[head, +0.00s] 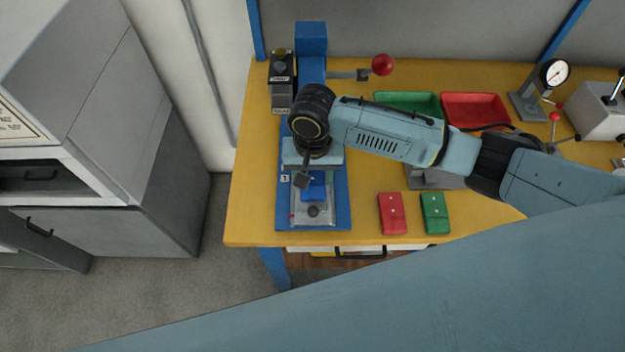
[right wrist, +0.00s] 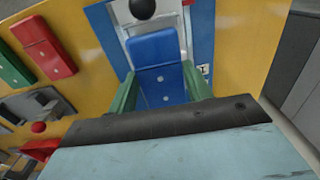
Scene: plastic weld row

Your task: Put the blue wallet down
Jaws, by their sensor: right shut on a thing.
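The blue wallet (right wrist: 154,50) shows between the two green fingers of my right gripper (right wrist: 159,82) in the right wrist view. In the head view the blue wallet (head: 315,191) is partly hidden under the gripper. My right gripper (head: 308,181) is shut on the wallet, above the grey fixture plate (head: 327,216) on the blue base (head: 342,205) of the press. I cannot tell whether the wallet touches the plate. My left gripper is not in view.
A red wallet (head: 392,213) and a green wallet (head: 435,213) lie on the yellow table (head: 365,180) to the right. A green tray (head: 408,100) and a red tray (head: 475,108) stand behind. The press lever has a red knob (head: 382,65). A dial gauge (head: 553,75) stands back right.

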